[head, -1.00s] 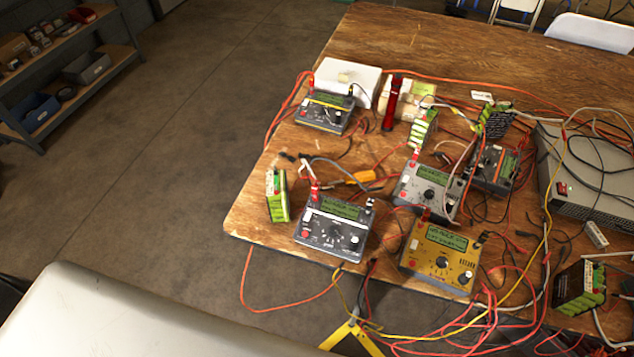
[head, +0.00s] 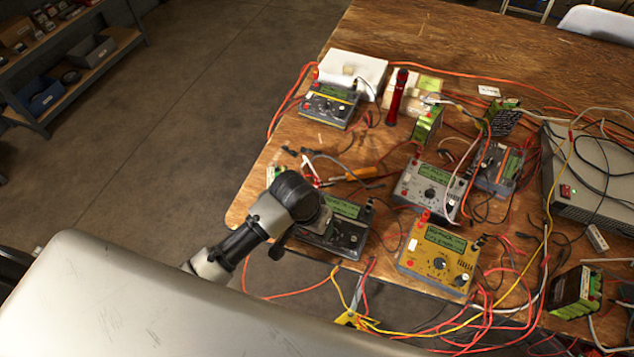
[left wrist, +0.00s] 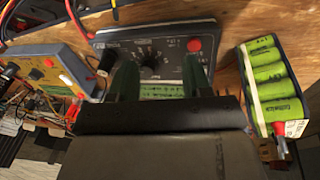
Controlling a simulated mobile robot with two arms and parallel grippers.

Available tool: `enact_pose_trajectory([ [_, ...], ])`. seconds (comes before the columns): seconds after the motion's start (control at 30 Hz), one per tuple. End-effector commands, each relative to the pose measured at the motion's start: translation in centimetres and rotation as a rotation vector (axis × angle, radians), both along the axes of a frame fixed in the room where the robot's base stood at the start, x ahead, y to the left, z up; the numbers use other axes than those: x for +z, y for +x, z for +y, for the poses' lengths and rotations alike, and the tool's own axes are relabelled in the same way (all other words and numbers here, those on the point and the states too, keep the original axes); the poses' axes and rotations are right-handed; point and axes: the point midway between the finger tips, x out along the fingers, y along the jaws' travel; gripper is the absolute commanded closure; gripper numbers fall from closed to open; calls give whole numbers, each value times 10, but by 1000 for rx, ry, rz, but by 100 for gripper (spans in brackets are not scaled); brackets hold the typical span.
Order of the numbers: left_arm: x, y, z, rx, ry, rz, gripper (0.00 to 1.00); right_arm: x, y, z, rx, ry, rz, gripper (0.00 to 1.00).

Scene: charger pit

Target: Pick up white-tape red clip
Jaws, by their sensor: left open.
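A red clip with white on its lead (head: 309,172) shows in the head view at the back left of the front-left grey charger (head: 350,240), partly hidden by my left wrist. I cannot make out its tape clearly. My left gripper (head: 318,220) is over the left part of that charger. In the left wrist view the open, empty fingers (left wrist: 160,78) straddle the charger's face, its dial between them and its display near my palm. My gripper body hides the charger's edge behind the display. My right gripper is not in view.
A green battery pack (left wrist: 270,85) with a red plug (left wrist: 280,130) stands close beside the charger. A yellow charger (head: 438,258) and a light grey charger (head: 430,190) are close by. Loose red, black and yellow leads cross the table (head: 480,60) and hang over its edge.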

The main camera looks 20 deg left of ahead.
Motion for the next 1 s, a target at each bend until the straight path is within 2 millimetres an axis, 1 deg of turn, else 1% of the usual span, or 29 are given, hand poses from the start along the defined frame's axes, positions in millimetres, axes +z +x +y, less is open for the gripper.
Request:
enact_pose_trajectory([
  [0.03,14,16,-1,-3,13,5,51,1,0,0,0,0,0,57],
  [0.13,40,43,-2,3,48,44,51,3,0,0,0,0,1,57],
  [0.2,60,60,2,18,88,75,51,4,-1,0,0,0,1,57],
  [0.33,92,82,13,59,157,119,51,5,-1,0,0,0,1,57],
  [0.4,103,89,18,78,183,136,51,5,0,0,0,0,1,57],
  [0.47,109,93,21,91,199,144,51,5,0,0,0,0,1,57],
  [0.57,109,95,23,101,210,154,51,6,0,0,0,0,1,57],
  [0.8,73,95,24,102,210,155,51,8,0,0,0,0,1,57],
  [0.9,62,96,24,101,209,153,51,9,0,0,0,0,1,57],
  [1.0,56,96,25,101,210,154,51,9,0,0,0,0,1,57],
])
